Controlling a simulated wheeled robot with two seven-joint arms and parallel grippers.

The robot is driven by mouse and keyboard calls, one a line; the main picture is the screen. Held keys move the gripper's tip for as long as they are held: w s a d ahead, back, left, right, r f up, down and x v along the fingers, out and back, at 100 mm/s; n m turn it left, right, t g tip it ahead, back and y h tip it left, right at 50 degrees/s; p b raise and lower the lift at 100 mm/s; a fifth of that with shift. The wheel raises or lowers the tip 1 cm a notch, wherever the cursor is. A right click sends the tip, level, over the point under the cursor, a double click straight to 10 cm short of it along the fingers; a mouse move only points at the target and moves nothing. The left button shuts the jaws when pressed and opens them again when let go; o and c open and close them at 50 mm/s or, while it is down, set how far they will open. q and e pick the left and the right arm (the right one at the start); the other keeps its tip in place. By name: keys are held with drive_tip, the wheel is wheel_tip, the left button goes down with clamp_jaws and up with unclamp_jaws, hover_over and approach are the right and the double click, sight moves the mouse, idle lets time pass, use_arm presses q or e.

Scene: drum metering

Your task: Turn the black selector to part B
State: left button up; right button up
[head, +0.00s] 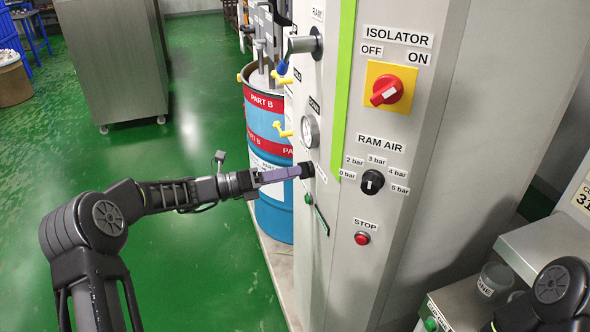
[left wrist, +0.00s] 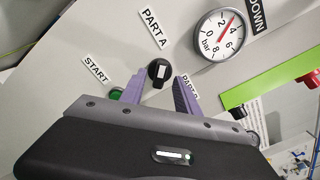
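The black selector (head: 307,169) is a round knob on the left face of the grey cabinet. In the left wrist view the selector (left wrist: 158,73) shows a white mark; which label it points to is hard to tell. The PART A label (left wrist: 157,29) is above it, and the PART B label (left wrist: 187,82) is partly hidden behind a finger. My left gripper (head: 297,172) reaches the knob from the left. In the left wrist view its purple fingers (left wrist: 161,78) are open on either side of the knob, with gaps showing. My right gripper is out of view.
A green START button (left wrist: 116,93) sits close beside one finger. A pressure gauge (head: 310,131) and yellow-handled valves (head: 283,130) are nearby. A PART B drum (head: 272,215) stands behind my gripper. The front face has the isolator (head: 387,91), RAM AIR knob (head: 372,181) and STOP button (head: 362,238).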

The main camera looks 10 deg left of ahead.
use_arm(q)
drive_tip(key=shift+x, duration=0.95)
drive_tip(key=shift+c, duration=0.4)
clamp_jaws()
